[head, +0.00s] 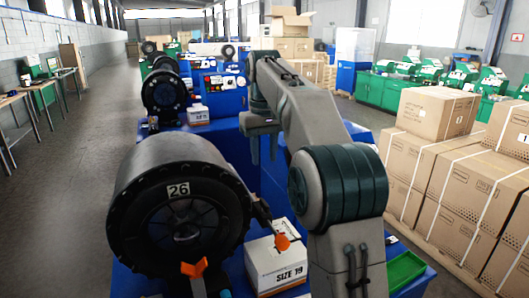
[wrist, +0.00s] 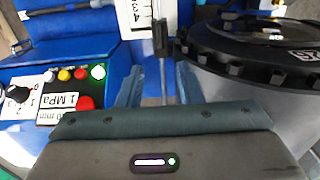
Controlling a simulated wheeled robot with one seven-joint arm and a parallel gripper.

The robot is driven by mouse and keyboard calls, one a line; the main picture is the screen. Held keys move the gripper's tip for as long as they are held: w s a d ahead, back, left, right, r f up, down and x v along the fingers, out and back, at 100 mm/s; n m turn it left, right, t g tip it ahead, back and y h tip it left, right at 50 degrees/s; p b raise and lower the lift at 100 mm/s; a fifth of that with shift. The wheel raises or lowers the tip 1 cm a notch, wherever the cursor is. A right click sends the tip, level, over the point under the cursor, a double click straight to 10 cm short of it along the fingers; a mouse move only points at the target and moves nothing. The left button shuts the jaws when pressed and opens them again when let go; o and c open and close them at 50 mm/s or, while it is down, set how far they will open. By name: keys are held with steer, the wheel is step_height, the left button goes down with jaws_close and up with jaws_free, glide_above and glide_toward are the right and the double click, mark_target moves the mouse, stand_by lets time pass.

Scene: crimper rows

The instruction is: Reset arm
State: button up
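My arm reaches out over the blue bench in the head view, bent at a dark-ribbed joint. My gripper (head: 263,150) hangs from its far end with the fingers pointing down. In the wrist view my gripper (wrist: 160,88) shows two blue-grey fingers spread apart. A thin grey rod with a dark upper part (wrist: 161,40) shows between them; I cannot tell how far below it lies. I see nothing held.
A black round crimper marked 26 (head: 180,205) stands at front left; it also shows in the wrist view (wrist: 255,42). A SIZE 19 box (head: 277,264) sits beside it. Stacked cartons (head: 405,165) stand right. A button panel (wrist: 68,90) is left in the wrist view.

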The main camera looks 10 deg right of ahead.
steer(key=shift+s, duration=0.1)
steer(key=s+f+t, duration=0.1)
steer(key=s+f, duration=0.5)
steer(key=s, duration=0.4)
steer(key=s+f+m+t+b, duration=0.1)
steer(key=s+f, duration=0.5)
steer(key=s, duration=0.3)
steer(key=s+d+f+m+t+b, duration=0.1)
steer(key=s+f, duration=0.5)
steer(key=s, duration=0.4)
steer(key=shift+s+t, duration=0.35)
steer(key=shift+t, duration=0.05)
